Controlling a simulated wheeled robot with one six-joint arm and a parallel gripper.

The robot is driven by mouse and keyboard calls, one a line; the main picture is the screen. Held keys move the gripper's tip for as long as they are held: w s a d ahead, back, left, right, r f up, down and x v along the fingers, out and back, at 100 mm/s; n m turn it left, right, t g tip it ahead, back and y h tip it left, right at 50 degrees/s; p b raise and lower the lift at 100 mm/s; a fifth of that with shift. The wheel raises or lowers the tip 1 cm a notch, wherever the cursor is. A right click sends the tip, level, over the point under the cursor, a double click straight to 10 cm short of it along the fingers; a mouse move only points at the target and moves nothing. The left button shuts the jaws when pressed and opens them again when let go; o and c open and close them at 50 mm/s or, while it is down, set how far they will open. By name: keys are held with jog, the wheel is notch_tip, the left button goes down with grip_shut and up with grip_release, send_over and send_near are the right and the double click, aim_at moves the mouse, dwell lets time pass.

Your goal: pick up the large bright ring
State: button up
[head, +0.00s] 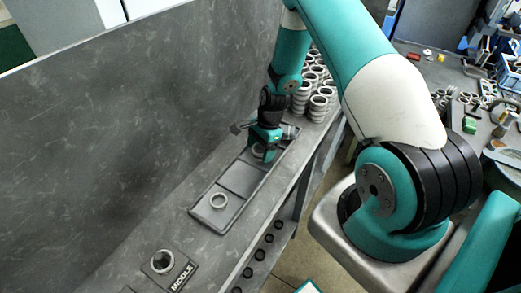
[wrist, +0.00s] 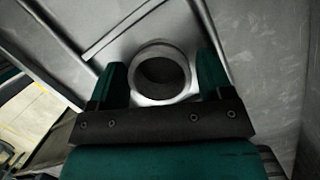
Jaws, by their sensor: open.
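A pale metal ring (wrist: 160,47) lies in the wrist view between the two green fingers of my gripper (wrist: 161,66). The gripper is open, with one finger on each side of the ring. I see a gap at the sides, and the ring's lower edge is close to the gripper body. In the head view my gripper (head: 262,150) is down over the far part of a dark compartment tray (head: 213,187) and mostly hides the ring there. Another bright ring (head: 218,208) lies flat in the tray's nearest compartment.
A ring-shaped part (head: 162,261) sits on a dark block labelled MIDDLE at the front. Stacks of rings (head: 318,105) stand on the bench beyond the tray. A tall grey wall (head: 130,120) runs along the left. The compartment between gripper and nearest ring looks empty.

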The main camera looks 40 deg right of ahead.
jog(key=c, duration=0.8)
jog(key=shift+r, duration=0.1)
